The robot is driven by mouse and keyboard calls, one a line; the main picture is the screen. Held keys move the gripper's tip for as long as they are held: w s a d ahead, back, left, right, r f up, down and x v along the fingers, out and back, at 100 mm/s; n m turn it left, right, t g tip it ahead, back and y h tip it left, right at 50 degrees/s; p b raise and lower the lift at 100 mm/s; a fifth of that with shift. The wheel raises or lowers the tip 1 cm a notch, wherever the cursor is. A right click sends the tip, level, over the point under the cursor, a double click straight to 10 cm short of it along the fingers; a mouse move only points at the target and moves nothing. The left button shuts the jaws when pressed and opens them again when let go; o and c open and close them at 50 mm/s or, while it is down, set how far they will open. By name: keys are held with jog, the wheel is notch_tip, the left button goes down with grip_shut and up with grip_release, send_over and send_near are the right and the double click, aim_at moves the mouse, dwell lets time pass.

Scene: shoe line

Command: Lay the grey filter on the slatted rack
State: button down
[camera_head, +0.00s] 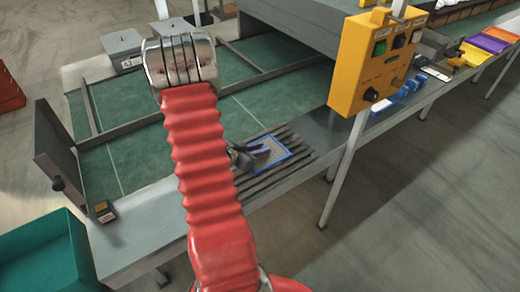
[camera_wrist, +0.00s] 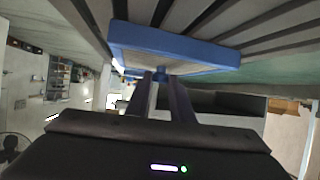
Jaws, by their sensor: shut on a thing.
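The grey filter (camera_head: 271,153), a flat grey mesh panel in a blue frame, is over the slatted rack (camera_head: 262,184) at the front edge of the line. My gripper (camera_head: 257,150) is shut on the filter's left edge. In the wrist view the gripper fingers (camera_wrist: 161,78) meet the near blue edge of the filter (camera_wrist: 180,46). Dark rack slats (camera_wrist: 275,38) show close beyond it. The filter looks about level with the slats; I cannot tell whether it rests on them or is slightly above. My red arm hides the rack's left end.
A yellow control box (camera_head: 368,62) on a post stands right of the rack. Blue parts (camera_head: 398,97) lie on the ledge behind it. A teal bin (camera_head: 42,257) stands at lower left.

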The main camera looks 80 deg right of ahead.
jog(key=shift+f, duration=0.1)
jog(key=c, duration=1.5)
grip_release()
jog(key=shift+c, duration=0.2)
jog(key=shift+w+a+r, duration=0.25)
jog(key=shift+a+r, duration=0.05)
jog(key=shift+a, duration=0.05)
jog(key=v, duration=1.1)
